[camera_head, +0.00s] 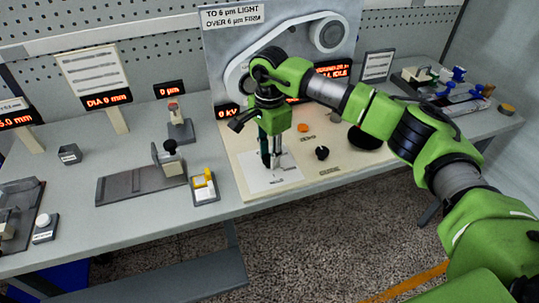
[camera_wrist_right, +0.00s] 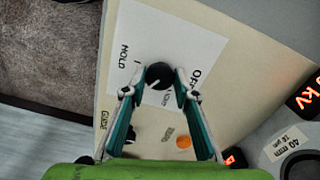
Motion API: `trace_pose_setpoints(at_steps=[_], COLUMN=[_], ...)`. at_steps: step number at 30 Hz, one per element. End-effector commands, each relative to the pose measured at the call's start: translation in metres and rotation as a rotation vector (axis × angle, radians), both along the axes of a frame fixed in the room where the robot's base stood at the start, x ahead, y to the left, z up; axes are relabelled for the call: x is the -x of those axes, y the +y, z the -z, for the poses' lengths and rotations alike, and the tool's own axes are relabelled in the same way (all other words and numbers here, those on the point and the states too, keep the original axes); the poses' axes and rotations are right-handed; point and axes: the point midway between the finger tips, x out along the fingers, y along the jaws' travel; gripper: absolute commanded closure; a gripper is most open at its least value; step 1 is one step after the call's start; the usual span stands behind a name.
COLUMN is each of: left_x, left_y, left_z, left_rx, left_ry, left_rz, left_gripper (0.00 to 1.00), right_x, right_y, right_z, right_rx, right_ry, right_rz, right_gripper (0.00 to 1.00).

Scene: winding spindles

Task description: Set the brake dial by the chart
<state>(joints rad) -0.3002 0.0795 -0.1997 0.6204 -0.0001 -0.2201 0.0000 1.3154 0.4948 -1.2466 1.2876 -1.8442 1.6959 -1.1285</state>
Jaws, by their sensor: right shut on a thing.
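In the right wrist view, a round black dial (camera_wrist_right: 159,76) with a short light mark sits on a white card (camera_wrist_right: 205,45). Lettering around it includes "OFF" and what looks like "HOLD"; the other marks are too small or covered. My right gripper (camera_wrist_right: 160,91) is shut on this dial, one finger on each side. In the head view, my right gripper (camera_head: 272,160) points down over the white card (camera_head: 288,178) and hides the dial. The chart (camera_head: 232,16) on the grey panel reads "TO 6 µm LIGHT, OVER 6 µm FIRM". My left gripper is not in view.
On the beige panel, an orange button (camera_head: 303,127) and another black knob (camera_head: 322,153) lie right of my gripper. A yellow-topped block (camera_head: 204,186) and a grey slide fixture (camera_head: 140,184) stand to the left. Red displays (camera_head: 107,100) line the back.

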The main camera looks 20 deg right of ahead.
Motion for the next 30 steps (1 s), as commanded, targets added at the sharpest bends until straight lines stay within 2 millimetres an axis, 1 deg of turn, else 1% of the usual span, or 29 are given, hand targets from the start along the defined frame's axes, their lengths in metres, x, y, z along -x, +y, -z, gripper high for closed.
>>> trace_pose_setpoints(at_steps=[8,9,10,19,22,26,30], left_x=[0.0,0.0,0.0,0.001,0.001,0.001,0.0], left_y=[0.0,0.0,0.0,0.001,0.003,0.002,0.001], left_z=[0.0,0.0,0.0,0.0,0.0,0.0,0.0], left_rx=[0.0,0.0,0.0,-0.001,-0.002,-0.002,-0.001], left_ry=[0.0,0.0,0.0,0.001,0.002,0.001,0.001], left_rz=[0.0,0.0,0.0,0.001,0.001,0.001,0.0], left_gripper=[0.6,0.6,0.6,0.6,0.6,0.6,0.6], right_x=[0.0,0.0,0.0,0.0,0.0,-0.001,-0.001], right_y=[0.0,0.0,0.0,0.0,0.0,0.0,0.0], right_z=[-0.001,-0.001,-0.001,0.0,-0.004,-0.021,-0.051], right_rx=[-0.001,-0.001,-0.001,0.0,0.0,-0.001,-0.001], right_ry=[-0.001,-0.001,-0.001,-0.001,-0.001,-0.004,-0.006], right_rz=[0.0,0.0,0.0,0.001,0.001,0.001,0.001], right_gripper=[0.94,0.63,0.56,0.56,0.56,0.56,0.56])
